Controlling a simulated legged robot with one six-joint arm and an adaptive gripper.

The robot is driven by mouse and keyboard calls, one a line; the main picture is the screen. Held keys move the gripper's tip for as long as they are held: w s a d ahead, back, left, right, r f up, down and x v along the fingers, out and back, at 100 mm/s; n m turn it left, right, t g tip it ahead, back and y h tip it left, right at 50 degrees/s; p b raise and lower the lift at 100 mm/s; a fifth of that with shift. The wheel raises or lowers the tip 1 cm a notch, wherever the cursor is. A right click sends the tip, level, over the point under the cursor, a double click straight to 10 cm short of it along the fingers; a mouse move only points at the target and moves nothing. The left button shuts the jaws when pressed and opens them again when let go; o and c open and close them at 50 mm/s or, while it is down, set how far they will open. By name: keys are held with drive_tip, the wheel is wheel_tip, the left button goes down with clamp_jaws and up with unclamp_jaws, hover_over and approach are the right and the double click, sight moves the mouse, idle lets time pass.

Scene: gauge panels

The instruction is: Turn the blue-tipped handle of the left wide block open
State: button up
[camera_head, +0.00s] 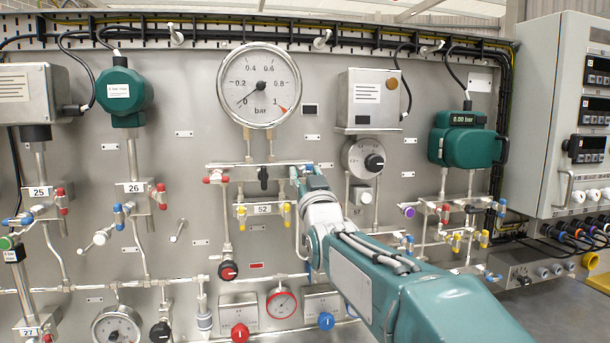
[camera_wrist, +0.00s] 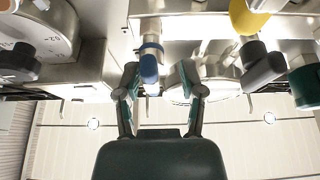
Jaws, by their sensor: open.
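The left wide block (camera_head: 240,169) is a metal bar below the large round bar gauge. It has a red-tipped handle (camera_head: 215,178) at its left end and a black handle (camera_head: 263,177) in the middle. The blue-tipped handle (camera_wrist: 149,66) shows in the wrist view, hanging on a metal stem. My gripper (camera_wrist: 158,85) is open, with one finger on each side of the blue tip. The tip lies nearer the left finger in that view; contact cannot be told. In the head view my gripper (camera_head: 304,178) is at the block's right end and largely hides the blue-tipped handle.
The bar gauge (camera_head: 259,84) is above the block. A dial with a black knob (camera_head: 374,162) is close to the right of my gripper. Yellow-tipped handles (camera_head: 241,211) sit just below. A black handle (camera_wrist: 265,67) is right of my fingers in the wrist view.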

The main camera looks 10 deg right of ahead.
drive_tip(key=shift+d, duration=0.4)
clamp_jaws()
drive_tip(key=shift+a, duration=0.1)
drive_tip(key=shift+n+y, duration=0.4)
drive_tip(key=shift+n, duration=0.3)
drive_tip(key=n+y, duration=0.1)
drive_tip(key=n, duration=0.1)
drive_tip(key=n+y, duration=0.1)
drive_tip(key=n, duration=0.2)
drive_tip(key=shift+n+g+y, duration=0.3)
drive_tip(key=n+g+y, duration=0.1)
drive_tip(key=n, duration=0.2)
drive_tip(key=n+y, duration=0.1)
drive_tip(key=n, duration=0.2)
drive_tip(key=shift+a+f+g+y, duration=0.1)
drive_tip(key=shift+g+y, duration=0.3)
drive_tip(key=n+g, duration=0.1)
drive_tip(key=n, duration=0.4)
drive_tip(key=shift+f+g+y, duration=0.1)
drive_tip(key=shift+g+y, duration=0.3)
drive_tip(key=shift+w+a+f+n+g, duration=0.1)
drive_tip(key=shift+n+g, duration=0.3)
drive_tip(key=shift+n, duration=0.65)
drive_tip(key=shift+f+n+g, duration=0.1)
drive_tip(key=shift+n+g, duration=0.3)
drive_tip(key=shift+n, duration=0.65)
drive_tip(key=shift+f, duration=0.1)
